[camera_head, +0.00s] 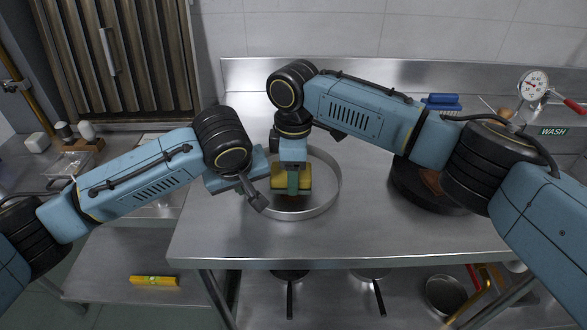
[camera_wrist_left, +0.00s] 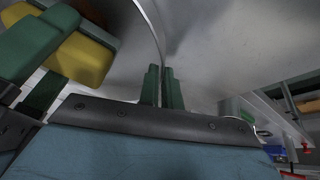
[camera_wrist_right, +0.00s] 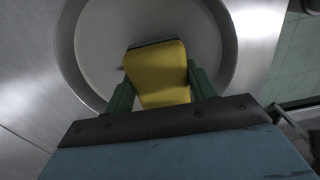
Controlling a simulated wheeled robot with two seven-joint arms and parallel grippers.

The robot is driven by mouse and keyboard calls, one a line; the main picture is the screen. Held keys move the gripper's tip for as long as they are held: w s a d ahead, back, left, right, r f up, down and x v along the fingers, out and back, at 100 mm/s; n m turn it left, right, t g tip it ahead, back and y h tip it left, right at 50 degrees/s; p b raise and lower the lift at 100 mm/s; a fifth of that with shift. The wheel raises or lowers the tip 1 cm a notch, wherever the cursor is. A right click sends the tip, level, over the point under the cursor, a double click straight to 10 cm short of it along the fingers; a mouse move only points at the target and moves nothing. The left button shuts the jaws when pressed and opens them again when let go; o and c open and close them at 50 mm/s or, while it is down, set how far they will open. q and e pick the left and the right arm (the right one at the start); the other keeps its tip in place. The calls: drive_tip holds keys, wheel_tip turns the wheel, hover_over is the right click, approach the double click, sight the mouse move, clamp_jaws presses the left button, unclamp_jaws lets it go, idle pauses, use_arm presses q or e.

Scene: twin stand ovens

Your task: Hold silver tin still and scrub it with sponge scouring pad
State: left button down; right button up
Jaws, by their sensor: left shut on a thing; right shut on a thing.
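The silver tin (camera_head: 327,199) is a round, shallow pan standing on the steel table. My left gripper (camera_wrist_left: 163,88) is shut on the tin's rim, the thin wall passing between its green fingers. In the head view, the left gripper (camera_head: 258,200) is at the tin's left side, its fingertips mostly hidden. My right gripper (camera_wrist_right: 160,88) is shut on the yellow sponge scouring pad (camera_wrist_right: 158,72), which has a dark edge. The sponge (camera_head: 304,183) is inside the tin's outline in the head view. I cannot tell whether it touches the tin's floor.
A dark round pan (camera_head: 405,183) with something brown in it stands on the table to the right, under my right arm. A blue brush (camera_head: 441,102) lies at the back right. The table's front (camera_head: 340,245) is clear. A yellow roll (camera_head: 154,281) lies on a lower shelf at left.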

drive_tip(key=shift+f, duration=0.65)
idle(0.6)
drive_tip(key=shift+w, duration=0.1)
drive_tip(key=shift+w+d, duration=0.15)
drive_tip(key=shift+w, duration=1.6)
drive_tip(key=shift+s, duration=1.85)
drive_tip(key=shift+w, duration=1.75)
drive_tip(key=shift+f, duration=0.1)
